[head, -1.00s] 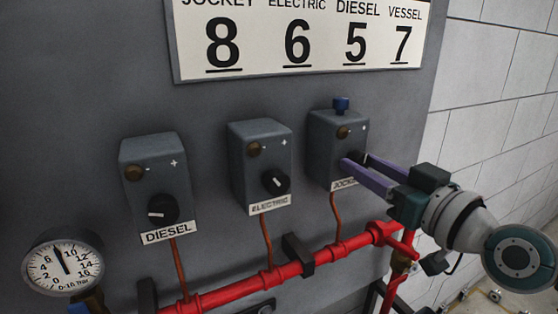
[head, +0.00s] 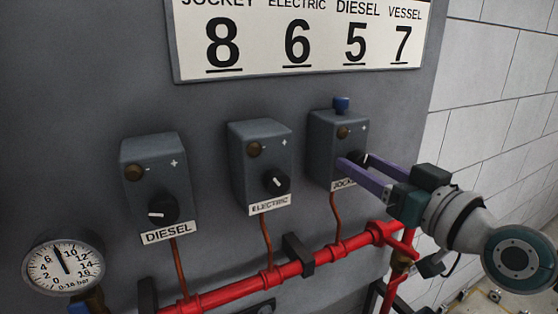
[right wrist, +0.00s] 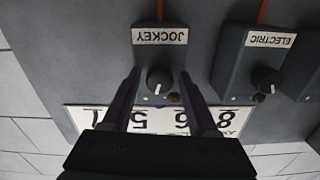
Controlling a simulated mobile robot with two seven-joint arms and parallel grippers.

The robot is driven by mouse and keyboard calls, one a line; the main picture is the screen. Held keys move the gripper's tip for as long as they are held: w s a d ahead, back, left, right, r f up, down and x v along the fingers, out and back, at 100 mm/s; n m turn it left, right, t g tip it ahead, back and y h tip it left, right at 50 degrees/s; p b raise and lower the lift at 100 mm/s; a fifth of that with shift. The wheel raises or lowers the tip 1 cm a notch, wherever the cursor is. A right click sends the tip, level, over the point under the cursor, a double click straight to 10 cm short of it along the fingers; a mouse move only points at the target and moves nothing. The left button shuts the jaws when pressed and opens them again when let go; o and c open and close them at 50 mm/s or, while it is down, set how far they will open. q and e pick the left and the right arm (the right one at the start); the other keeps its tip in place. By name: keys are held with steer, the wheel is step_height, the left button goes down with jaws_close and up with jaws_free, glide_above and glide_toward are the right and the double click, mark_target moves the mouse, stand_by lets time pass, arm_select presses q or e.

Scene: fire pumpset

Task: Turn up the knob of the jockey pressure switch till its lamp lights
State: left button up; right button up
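The jockey pressure switch (head: 326,148) is a grey box at the right of three on the panel, with a blue cap on top. Its lamp (head: 342,132) looks dull brown and unlit. Its black knob (right wrist: 160,78) shows in the right wrist view, its white mark pointing to one side of straight. In the head view the knob is mostly hidden by my right gripper (head: 354,170). The right gripper's two purple fingers are open, one on each side of the knob, with gaps visible in the right wrist view. My left gripper is not in view.
The electric switch (head: 252,165) and diesel switch (head: 150,180) stand to the left, lamps unlit. A red pipe (head: 330,252) runs below. A gauge (head: 62,268) is at lower left. A sign (head: 300,45) with 8, 6, 5, 7 hangs above.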

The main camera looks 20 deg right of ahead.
steer(key=shift+o, duration=0.7)
steer(key=s, duration=1)
steer(key=shift+d, duration=0.4)
steer(key=shift+m, duration=0.3)
steer(key=w+b, duration=0.4)
steer(key=w, duration=0.1)
steer(key=w+b, duration=0.2)
steer(key=w, duration=0.1)
steer(key=shift+a+r+b, duration=0.25)
steer(key=shift+a+b, duration=0.05)
steer(key=shift+a, duration=0.05)
steer(key=shift+w+f, duration=0.1)
steer(key=shift+w, duration=0.65)
